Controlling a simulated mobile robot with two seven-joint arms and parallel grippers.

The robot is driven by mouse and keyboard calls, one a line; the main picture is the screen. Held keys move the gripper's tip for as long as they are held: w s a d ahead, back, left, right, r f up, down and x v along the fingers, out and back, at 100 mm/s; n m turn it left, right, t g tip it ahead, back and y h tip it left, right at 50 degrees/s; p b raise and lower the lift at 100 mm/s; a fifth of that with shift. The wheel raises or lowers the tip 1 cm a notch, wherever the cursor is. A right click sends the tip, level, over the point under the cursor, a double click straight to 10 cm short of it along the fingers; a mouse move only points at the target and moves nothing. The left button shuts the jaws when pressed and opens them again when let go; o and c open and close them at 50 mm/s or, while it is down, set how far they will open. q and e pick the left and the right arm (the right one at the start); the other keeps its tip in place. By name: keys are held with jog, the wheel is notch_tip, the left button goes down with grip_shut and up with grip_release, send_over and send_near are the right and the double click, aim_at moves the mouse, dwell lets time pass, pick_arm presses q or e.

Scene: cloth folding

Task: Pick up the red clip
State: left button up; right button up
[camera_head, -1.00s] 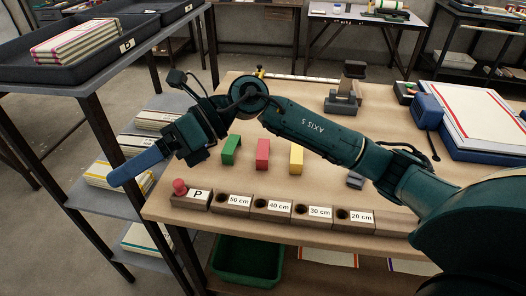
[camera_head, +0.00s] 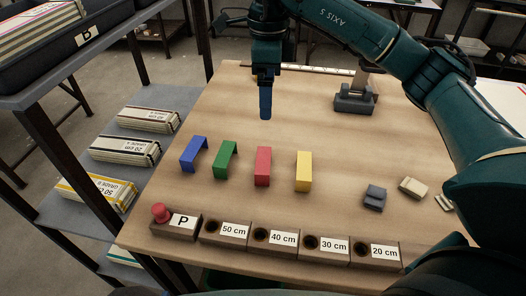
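The red clip (camera_head: 263,167) stands on the wooden table (camera_head: 225,105), between the green clip (camera_head: 224,160) and the yellow clip (camera_head: 303,171). A blue clip (camera_head: 194,154) is at the left end of the row. My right gripper (camera_head: 265,116) points down beyond the red clip in the picture, apart from it, with its blue fingers seen edge-on as one strip. Nothing shows in its grip, and its opening cannot be made out. My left gripper is not in view.
Labelled wooden blocks with holes (camera_head: 275,239) line the front edge; the one marked P (camera_head: 178,222) holds a red peg. A dark stand (camera_head: 355,98) is at the back right. Small grey and beige pieces (camera_head: 413,187) lie at right. Table between clips and stand is clear.

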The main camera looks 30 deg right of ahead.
notch_tip(320, 180, down, 4)
jog(key=b, duration=0.5)
send_over(263, 160)
jog(key=f, duration=1)
jog(key=shift+s+d, duration=0.15)
jog(key=shift+d, duration=0.25)
jog(key=f, duration=0.5)
jog(key=shift+w+a+f, duration=0.2)
jog(key=shift+a+f, duration=0.05)
jog(key=shift+a, duration=0.05)
jog(key=c, duration=0.4)
